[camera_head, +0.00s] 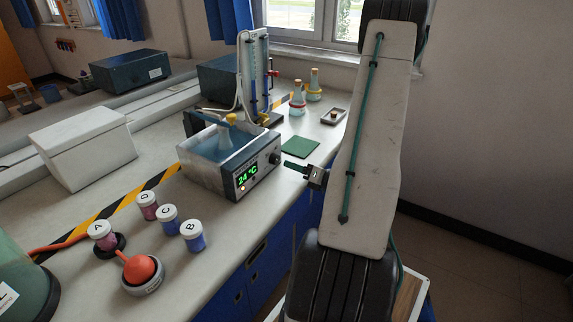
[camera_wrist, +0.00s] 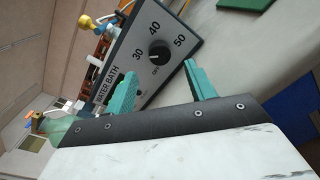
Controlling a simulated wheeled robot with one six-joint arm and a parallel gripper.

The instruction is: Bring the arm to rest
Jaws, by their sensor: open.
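My gripper (camera_head: 296,167) is at the right front corner of the water bath, near its control knob. In the wrist view its two green fingers (camera_wrist: 161,90) are spread apart with nothing between them. The water bath (camera_head: 215,156) has a display reading 24 °C. Its black knob (camera_head: 275,158) also shows in the wrist view (camera_wrist: 159,53), just beyond the fingers and apart from them as far as I can tell. My arm rises at the right of the head view.
Lidded jars A (camera_head: 103,237), B (camera_head: 193,237), C (camera_head: 168,221) and D (camera_head: 147,207) stand at the front left near an orange bulb (camera_head: 139,268). A green mat (camera_head: 300,147) lies behind my gripper. A white box (camera_head: 82,147) is left.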

